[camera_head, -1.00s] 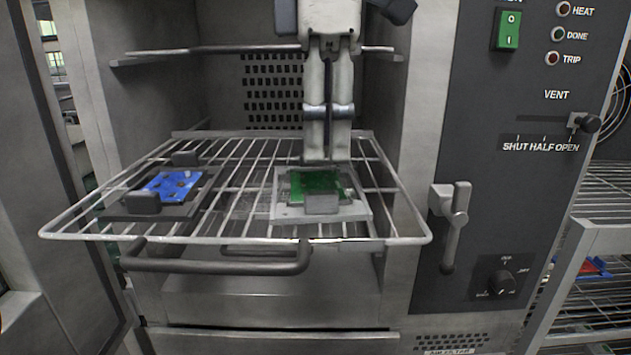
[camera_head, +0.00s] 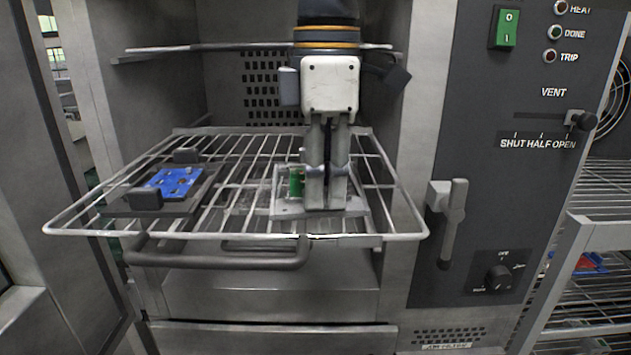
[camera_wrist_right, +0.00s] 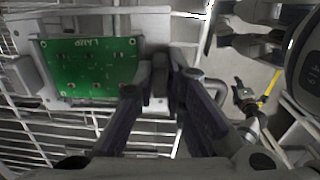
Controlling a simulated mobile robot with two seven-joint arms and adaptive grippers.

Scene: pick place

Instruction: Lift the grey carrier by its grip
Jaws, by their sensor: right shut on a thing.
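The grey carrier (camera_head: 291,209) lies on the pulled-out wire rack, at its right half, with a green board on it. The carrier (camera_wrist_right: 151,29) and the green board (camera_wrist_right: 92,66) show in the right wrist view. My right gripper (camera_head: 325,204) points down over the carrier's front part and hides most of it. In the wrist view its fingertips (camera_wrist_right: 163,84) are close together on the carrier's dark grip block at the board's edge. The grip itself is mostly hidden between the fingers.
A dark carrier (camera_head: 122,207) with a blue board (camera_head: 174,182) lies on the rack's left half. The wire rack (camera_head: 235,237) sticks out of the oven; a dark handle (camera_head: 220,262) is below it. A second rack (camera_head: 230,48) sits higher up. The control panel (camera_head: 490,150) stands at the right.

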